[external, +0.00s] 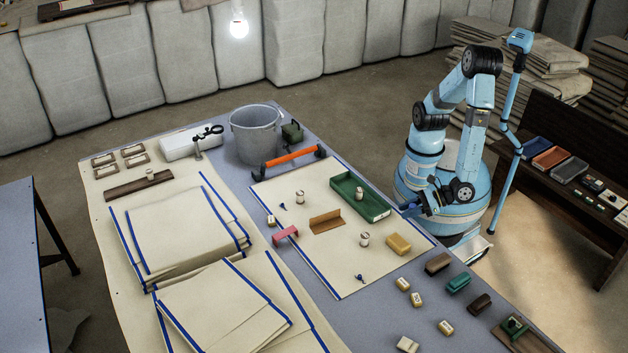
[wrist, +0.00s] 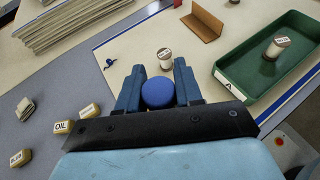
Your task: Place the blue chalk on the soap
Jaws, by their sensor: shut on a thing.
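My gripper (wrist: 157,90) is shut on the blue chalk (wrist: 158,93), which shows as a rounded blue end between the two fingers. In the external view my gripper (external: 406,210) is low at the right edge of the cloth sheet, by the green tray; the chalk is too small to make out there. A plain yellow block (external: 398,244), possibly the soap, lies on the sheet near the gripper, and I do not see it in the wrist view. Small cream labelled blocks (external: 402,284) lie nearby, one marked OIL (wrist: 63,127); I cannot read a soap label.
The green tray (external: 335,181) holds a white-topped bobbin (wrist: 277,46). Another bobbin (external: 364,240), a brown angled strip (external: 327,222) and a small blue pin (external: 360,278) lie on the sheet. Dark and green blocks (external: 459,283) sit along the table's right side.

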